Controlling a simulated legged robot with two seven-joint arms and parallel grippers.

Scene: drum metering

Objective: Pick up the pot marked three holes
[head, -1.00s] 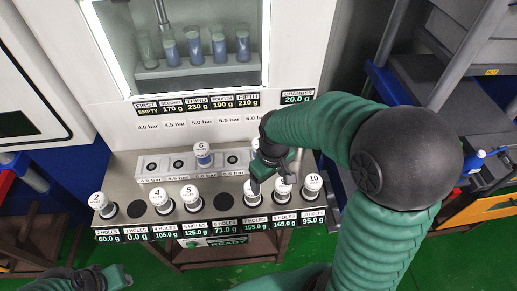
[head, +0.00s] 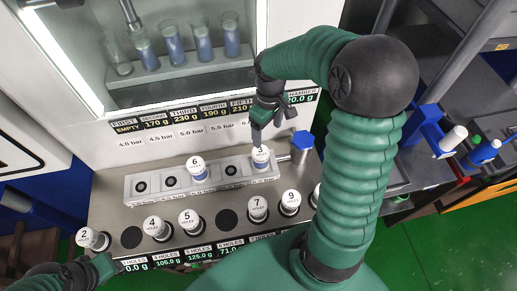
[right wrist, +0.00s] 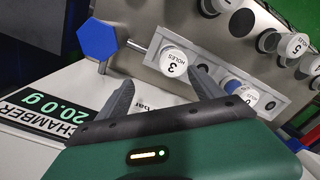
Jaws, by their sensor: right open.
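The pot marked 3 HOLES (head: 261,157) has a white lid and a blue band. It stands in the right end of the raised grey block (head: 215,192). My right gripper (head: 259,134) is open just above and behind this pot. In the right wrist view the pot's lid (right wrist: 173,63) shows beyond the open fingers (right wrist: 163,80), roughly between their tips; I cannot tell whether they touch it. My left gripper (head: 112,266) is low at the left, apart from the pots; its jaws are not clear.
The pot marked 6 (head: 197,163) stands in the same block, with an empty socket between. A blue hexagonal knob (head: 302,140) on a rod is right of pot 3. Pots 4 (head: 153,225), 5 (head: 187,218), 7 (head: 258,203) and others line the front row.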

